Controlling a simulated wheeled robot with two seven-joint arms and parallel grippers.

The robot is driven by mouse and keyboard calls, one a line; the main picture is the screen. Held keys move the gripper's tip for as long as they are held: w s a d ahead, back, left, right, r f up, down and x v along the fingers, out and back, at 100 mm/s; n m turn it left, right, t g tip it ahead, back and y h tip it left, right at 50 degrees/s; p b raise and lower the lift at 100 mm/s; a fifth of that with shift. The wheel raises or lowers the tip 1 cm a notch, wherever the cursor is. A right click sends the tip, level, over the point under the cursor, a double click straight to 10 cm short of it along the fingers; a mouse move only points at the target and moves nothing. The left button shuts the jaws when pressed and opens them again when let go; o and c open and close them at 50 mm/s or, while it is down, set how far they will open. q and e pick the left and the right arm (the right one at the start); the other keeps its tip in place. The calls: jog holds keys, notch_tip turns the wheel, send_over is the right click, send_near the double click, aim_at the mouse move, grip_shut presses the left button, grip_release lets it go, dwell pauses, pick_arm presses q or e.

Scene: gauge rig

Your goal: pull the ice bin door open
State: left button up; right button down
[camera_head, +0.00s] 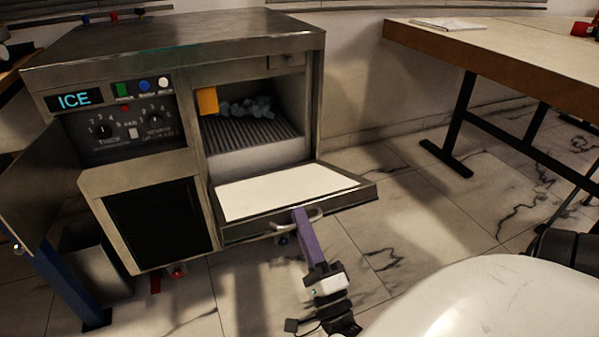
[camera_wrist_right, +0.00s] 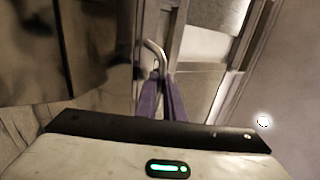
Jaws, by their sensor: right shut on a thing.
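The ice machine (camera_head: 180,60) is a metal cabinet with a lit ICE sign at the left of the head view. Its ice bin door (camera_head: 290,191) is hinged down and lies open, tilted a little, with its white inner panel facing up. The bin behind it shows a ribbed floor and some blue ice. My right gripper (camera_head: 302,217) has purple fingers and is shut on the door's handle (camera_head: 316,216) at the door's outer edge. The handle also shows in the right wrist view (camera_wrist_right: 155,52), between the fingers. My left gripper is not in view.
A control panel with dials (camera_head: 125,132) sits left of the bin, and a flap (camera_head: 45,185) stands out at the far left. A table (camera_head: 500,65) with dark legs stands at the right. The tiled floor between is clear.

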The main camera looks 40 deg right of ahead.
jog(key=shift+d+f, duration=0.1)
jog(key=c, duration=1.9)
grip_release()
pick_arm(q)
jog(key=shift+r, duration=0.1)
pick_arm(e)
jog(key=shift+o, duration=0.2)
jog(key=shift+f, duration=0.1)
